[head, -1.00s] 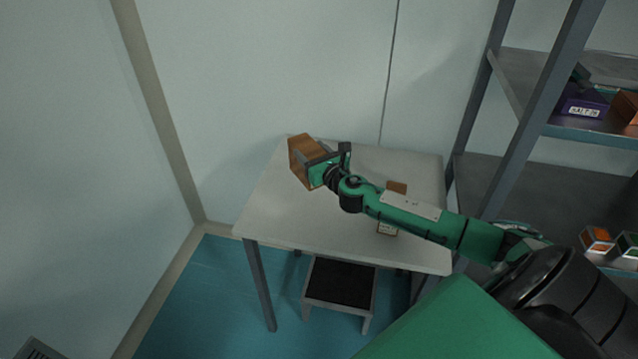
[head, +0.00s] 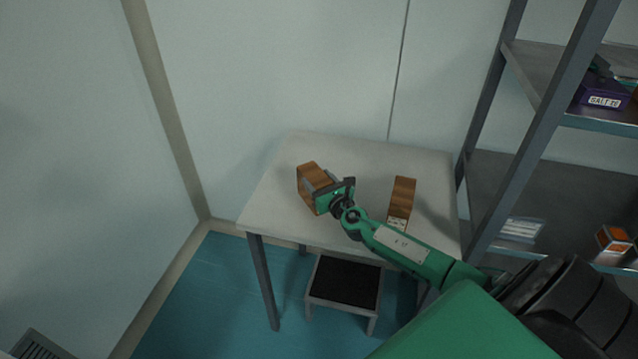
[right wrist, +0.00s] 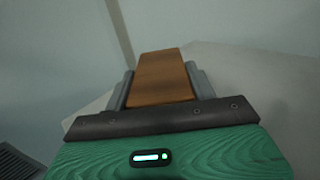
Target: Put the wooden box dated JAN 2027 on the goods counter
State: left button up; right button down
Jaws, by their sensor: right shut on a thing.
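A wooden box (head: 309,180) is held in my right gripper (head: 327,188) over the left part of a pale table (head: 290,150). The gripper's jaws are shut on its sides, and the box also fills the jaws in the right wrist view (right wrist: 163,78). No date shows on its visible faces. A second wooden box (head: 403,192) stands on the table to the right, with a small white label at its lower front, too small to read. I cannot tell whether the held box touches the table. My left gripper is not in view.
A grey shelf rack (head: 545,110) stands at the right, with a purple box (head: 602,96) labelled SALT and an orange-and-white box (head: 612,240). A step stool (head: 344,284) sits under the table. Walls close off the back and left. The table's middle is clear.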

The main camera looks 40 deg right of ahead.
jog(key=shift+r, duration=0.1)
jog(key=shift+c, duration=2.4)
grip_release()
jog(key=shift+s, duration=0.1)
jog(key=s+a+b, duration=0.1)
jog(key=s, duration=1.1)
jog(key=shift+b, duration=0.4)
jog(key=shift+w, duration=0.1)
